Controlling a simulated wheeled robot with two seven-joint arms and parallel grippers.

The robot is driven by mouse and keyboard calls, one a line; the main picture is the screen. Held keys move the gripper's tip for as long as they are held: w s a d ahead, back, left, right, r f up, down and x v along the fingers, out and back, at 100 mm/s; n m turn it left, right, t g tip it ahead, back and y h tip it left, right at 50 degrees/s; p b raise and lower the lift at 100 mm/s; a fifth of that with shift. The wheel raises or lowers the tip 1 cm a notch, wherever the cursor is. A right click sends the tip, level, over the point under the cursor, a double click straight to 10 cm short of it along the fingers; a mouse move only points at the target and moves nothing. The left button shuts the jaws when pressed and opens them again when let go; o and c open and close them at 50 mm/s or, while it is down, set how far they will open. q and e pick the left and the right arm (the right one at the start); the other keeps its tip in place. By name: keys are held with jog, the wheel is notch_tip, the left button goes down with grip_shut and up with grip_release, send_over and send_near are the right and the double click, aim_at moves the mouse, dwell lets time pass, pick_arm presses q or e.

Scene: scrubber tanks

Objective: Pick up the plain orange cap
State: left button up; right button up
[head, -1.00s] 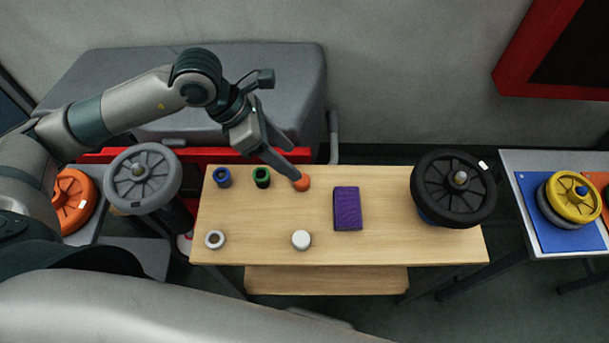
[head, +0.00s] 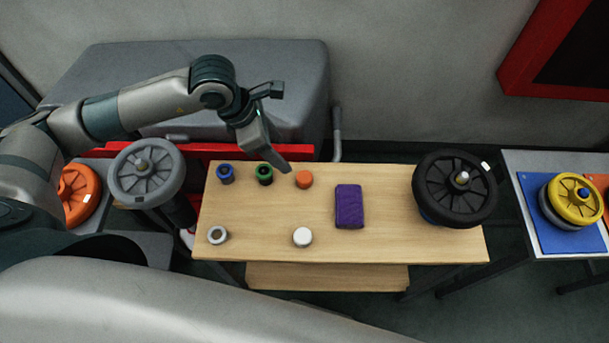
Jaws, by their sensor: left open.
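The plain orange cap (head: 304,180) sits on the wooden table (head: 400,248), near its back edge. It is small and round. My left gripper (head: 284,168) is open just to the left of the cap and slightly behind it. The fingers point down toward the table, and one finger hides most of the other. The gripper looks apart from the cap. My right gripper is not in view.
A green-rimmed ring (head: 265,174) and a blue-rimmed ring (head: 225,174) stand left of the cap. A purple block (head: 349,206), a white cap (head: 302,237) and a grey ring (head: 217,236) are nearer. A black wheel (head: 455,188) stands at right.

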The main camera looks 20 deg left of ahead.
pick_arm(q)
jog(key=p, duration=0.2)
send_over(305, 176)
jog(key=s+a, duration=0.1)
jog(key=a, duration=0.2)
jog(key=f, duration=0.7)
jog(key=shift+s+d+f, duration=0.2)
jog(key=shift+f, duration=0.2)
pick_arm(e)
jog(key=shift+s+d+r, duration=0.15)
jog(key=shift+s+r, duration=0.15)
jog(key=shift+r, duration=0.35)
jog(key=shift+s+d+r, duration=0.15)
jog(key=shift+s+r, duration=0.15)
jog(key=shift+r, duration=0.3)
pick_arm(q)
jog(key=shift+w+d+f+p, duration=0.15)
jog(key=shift+d+f+p, duration=0.2)
jog(key=shift+f+p, duration=0.35)
jog(key=p+x, duration=0.1)
jog(key=x, duration=0.1)
jog(key=shift+w+d+f, duration=0.1)
jog(key=shift+d+f, duration=0.1)
jog(key=shift+d, duration=0.05)
jog(key=shift+w+d+f+p, duration=0.1)
jog(key=shift+f+p, duration=0.2)
jog(key=shift+f, duration=0.2)
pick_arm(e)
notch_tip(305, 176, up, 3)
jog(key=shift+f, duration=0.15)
